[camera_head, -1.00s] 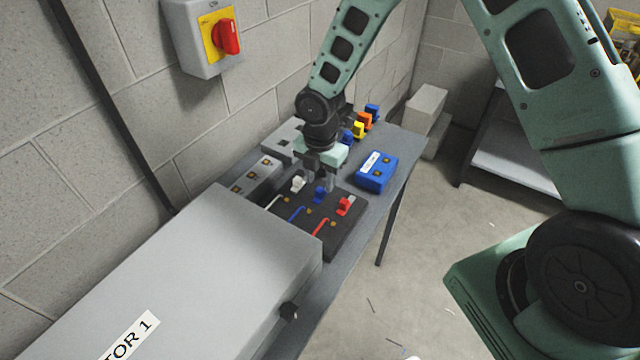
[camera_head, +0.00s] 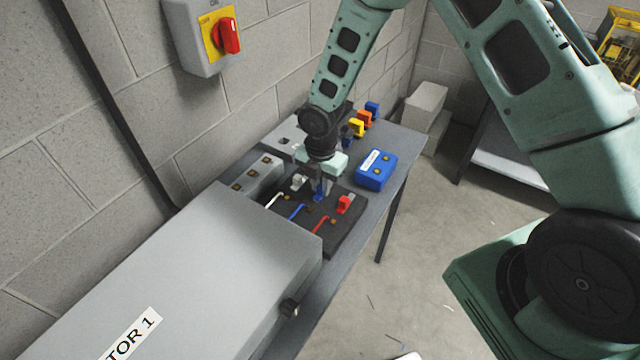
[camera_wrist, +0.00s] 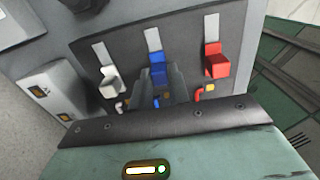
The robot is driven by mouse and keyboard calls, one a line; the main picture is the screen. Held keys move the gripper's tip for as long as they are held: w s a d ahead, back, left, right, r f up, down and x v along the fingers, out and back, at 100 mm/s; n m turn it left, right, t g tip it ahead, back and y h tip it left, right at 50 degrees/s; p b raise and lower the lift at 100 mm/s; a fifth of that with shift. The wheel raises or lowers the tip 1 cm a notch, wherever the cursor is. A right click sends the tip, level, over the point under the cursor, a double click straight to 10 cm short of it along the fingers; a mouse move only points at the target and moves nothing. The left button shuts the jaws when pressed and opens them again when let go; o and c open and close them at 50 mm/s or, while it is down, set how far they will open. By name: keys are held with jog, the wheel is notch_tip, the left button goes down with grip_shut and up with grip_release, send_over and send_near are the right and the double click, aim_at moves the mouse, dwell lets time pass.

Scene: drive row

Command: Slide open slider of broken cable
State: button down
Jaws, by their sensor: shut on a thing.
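A dark slider board (camera_head: 345,232) on the bench carries a white slider (camera_head: 298,182), a blue slider (camera_head: 319,194) and a red slider (camera_head: 344,204). White, blue and red cables lie in front of them; I cannot tell which is broken. My gripper (camera_head: 318,188) points down at the middle of the board, shut on the blue slider. In the wrist view, my gripper (camera_wrist: 158,85) covers the lower part of the blue slider (camera_wrist: 157,70). The white slider (camera_wrist: 110,86) is to its left and the red slider (camera_wrist: 216,62) to its right, both untouched.
A grey cabinet (camera_head: 190,275) stands close in front of the board. A blue box (camera_head: 376,170) lies behind it to the right. A grey box with several terminals (camera_head: 256,176) is at left. Coloured plugs (camera_head: 358,127) stand at the back. A red rotary switch (camera_head: 228,37) is on the wall.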

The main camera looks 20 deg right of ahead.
jog(key=shift+w+d, duration=0.6)
jog(key=shift+d, duration=0.25)
jog(key=c, duration=1.3)
grip_release()
notch_tip(320, 180, up, 18)
jog(key=shift+f+b, duration=0.25)
jog(key=shift+b, duration=0.8)
jog(key=s+a+r+m, duration=0.1)
jog(key=s+a+m, duration=0.1)
jog(key=s+m, duration=0.3)
jog(key=s+a+r+m+b, duration=0.1)
jog(key=s+a+m, duration=0.2)
jog(key=s, duration=1)
jog(key=s+a+r+m+b, duration=0.1)
jog(key=s+a+m, duration=0.2)
jog(key=s+m, duration=0.6)
jog(key=shift+s+a+r+y, duration=0.15)
jog(key=shift+s+y, duration=0.15)
jog(key=shift+s, duration=0.3)
